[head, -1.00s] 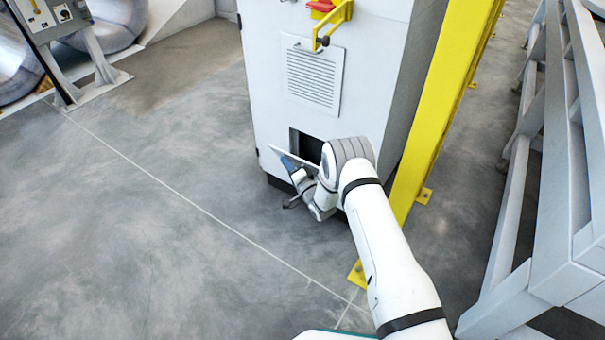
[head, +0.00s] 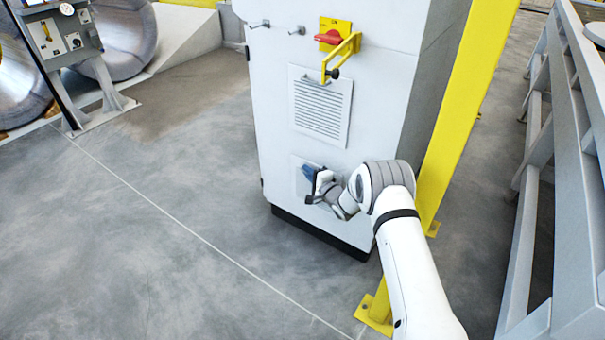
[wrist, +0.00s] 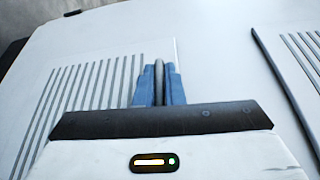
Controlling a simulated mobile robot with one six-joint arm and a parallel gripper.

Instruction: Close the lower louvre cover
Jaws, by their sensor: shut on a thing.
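The lower louvre cover (head: 297,184) is a pale slatted panel low on the front of the white cabinet (head: 270,130). In the head view it lies flat or nearly flat against the cabinet front, and no dark opening shows. My gripper (head: 311,173) is at this cover, and my arm hides its right part. In the wrist view the slats of the lower cover (wrist: 85,95) fill the left side. The blue fingers of my gripper (wrist: 158,75) are shut on a dark, narrow handle (wrist: 159,72) that stands out from the cover. Any remaining thin gap cannot be told.
The upper louvre panel (head: 321,108) is above, with a yellow bracket (head: 341,58) and a red switch (head: 331,36) over it. A yellow post (head: 455,120) stands close on the right, before a grey frame (head: 540,170). The floor (head: 130,240) at left is clear.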

